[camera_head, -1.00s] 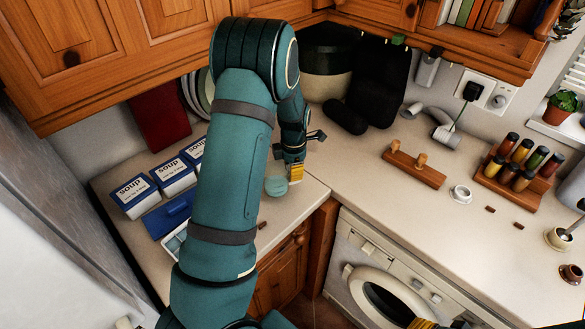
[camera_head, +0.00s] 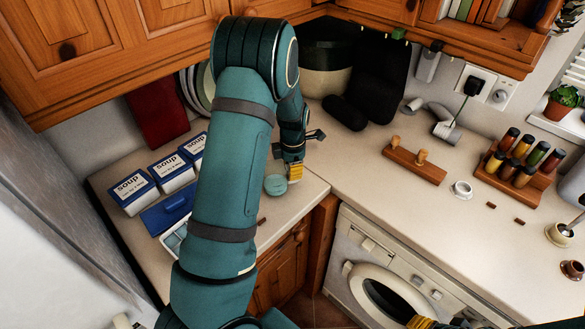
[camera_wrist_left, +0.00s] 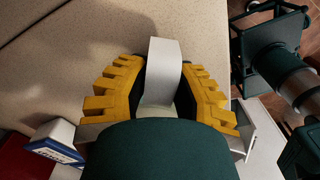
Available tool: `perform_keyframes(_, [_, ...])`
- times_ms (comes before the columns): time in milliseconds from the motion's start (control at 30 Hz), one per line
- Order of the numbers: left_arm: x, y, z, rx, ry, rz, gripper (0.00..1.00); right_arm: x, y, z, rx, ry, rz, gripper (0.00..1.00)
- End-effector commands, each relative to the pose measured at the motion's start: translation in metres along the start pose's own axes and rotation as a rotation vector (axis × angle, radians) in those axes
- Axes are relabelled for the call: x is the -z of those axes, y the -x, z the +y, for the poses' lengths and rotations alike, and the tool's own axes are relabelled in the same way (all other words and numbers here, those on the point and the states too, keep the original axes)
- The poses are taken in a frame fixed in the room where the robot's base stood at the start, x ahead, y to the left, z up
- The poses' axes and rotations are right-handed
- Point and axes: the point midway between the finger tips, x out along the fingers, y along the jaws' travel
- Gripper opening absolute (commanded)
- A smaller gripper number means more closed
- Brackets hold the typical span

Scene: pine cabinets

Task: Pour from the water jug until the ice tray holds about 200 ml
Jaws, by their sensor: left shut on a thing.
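My left gripper (camera_head: 294,173) is low over the counter near its inner corner. In the left wrist view its yellow fingers (camera_wrist_left: 162,92) are shut on a whitish upright strip, which looks like the handle of the water jug (camera_wrist_left: 163,62). The jug's body is mostly hidden. A pale teal round thing (camera_head: 275,184) shows beside the fingers in the head view; I cannot tell whether it is part of the jug. A white-rimmed tray, likely the ice tray (camera_head: 173,241), is mostly hidden behind my left arm. My right gripper (camera_head: 421,322) barely shows at the bottom edge.
Several soup boxes (camera_head: 134,193) and a blue flat thing (camera_head: 166,214) are on the left counter. A dark appliance (camera_head: 376,80) stands at the back. A spice rack (camera_head: 519,166), a wooden peg block (camera_head: 414,165) and a small white cup (camera_head: 462,189) are on the right counter.

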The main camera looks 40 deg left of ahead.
Motion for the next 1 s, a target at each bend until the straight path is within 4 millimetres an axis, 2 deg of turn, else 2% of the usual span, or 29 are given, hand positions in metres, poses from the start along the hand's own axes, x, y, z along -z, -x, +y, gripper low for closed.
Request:
perform_keyframes(367, [0.0,-0.005,0.0,0.0,0.001,0.0,0.0,0.0,-0.002,0.001,0.0,0.0,0.0,0.47])
perform_keyframes(400, [0.0,-0.005,0.0,0.0,0.001,0.0,0.36,0.0,-0.002,0.001,0.0,0.0,0.0,0.47])
perform_keyframes(467, [0.0,-0.005,0.0,0.0,0.001,0.0,0.57,0.0,-0.002,0.001,0.0,0.0,0.0,0.47])
perform_keyframes(800, [0.0,-0.004,0.0,0.0,0.001,0.0,0.57,0.0,-0.001,0.001,0.0,0.0,0.0,0.47])
perform_keyframes(1000, [0.0,0.011,0.0,0.0,0.001,0.0,0.57,0.001,0.011,-0.004,0.0,0.0,0.0,0.47])
